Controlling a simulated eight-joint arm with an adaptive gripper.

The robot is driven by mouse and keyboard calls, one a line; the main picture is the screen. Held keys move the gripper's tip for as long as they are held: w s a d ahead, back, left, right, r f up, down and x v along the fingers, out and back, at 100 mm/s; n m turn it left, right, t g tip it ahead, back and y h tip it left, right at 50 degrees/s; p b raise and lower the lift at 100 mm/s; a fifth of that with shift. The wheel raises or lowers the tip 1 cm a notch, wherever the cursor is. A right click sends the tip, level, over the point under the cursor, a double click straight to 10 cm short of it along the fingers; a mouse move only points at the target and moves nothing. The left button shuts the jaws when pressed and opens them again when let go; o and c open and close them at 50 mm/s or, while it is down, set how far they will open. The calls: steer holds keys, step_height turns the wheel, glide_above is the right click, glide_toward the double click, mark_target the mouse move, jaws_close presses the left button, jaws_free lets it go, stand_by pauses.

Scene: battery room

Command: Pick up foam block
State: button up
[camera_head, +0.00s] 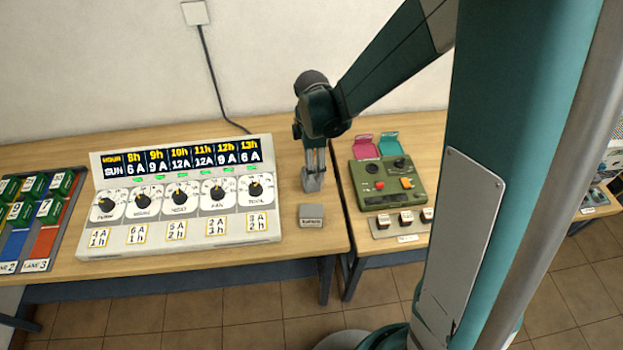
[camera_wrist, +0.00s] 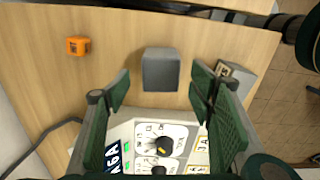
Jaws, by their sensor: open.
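A plain dark grey block (camera_wrist: 161,69), which looks like the foam block, sits on the wooden table in the wrist view. It lies ahead of the gap between the fingers. In the head view, a grey shape (camera_head: 312,183) at the fingertips appears to be the same block. My gripper (camera_head: 314,164) points down over the table, right of the dial panel. In the wrist view my gripper (camera_wrist: 160,92) is open, its green fingers apart on either side of the block's line. I cannot tell how much height separates fingertips and block.
A white dial panel (camera_head: 180,230) stands close to the left. A grey labelled box (camera_head: 312,216) sits near the table's front edge. An orange cube (camera_wrist: 77,45) lies on the wall side. A green device (camera_head: 392,183) stands on the right table, across a gap.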

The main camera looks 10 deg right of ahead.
mark_target(315, 187)
steer(key=shift+f, duration=2.25)
steer(key=shift+c, duration=0.7)
steer(key=c, duration=0.8)
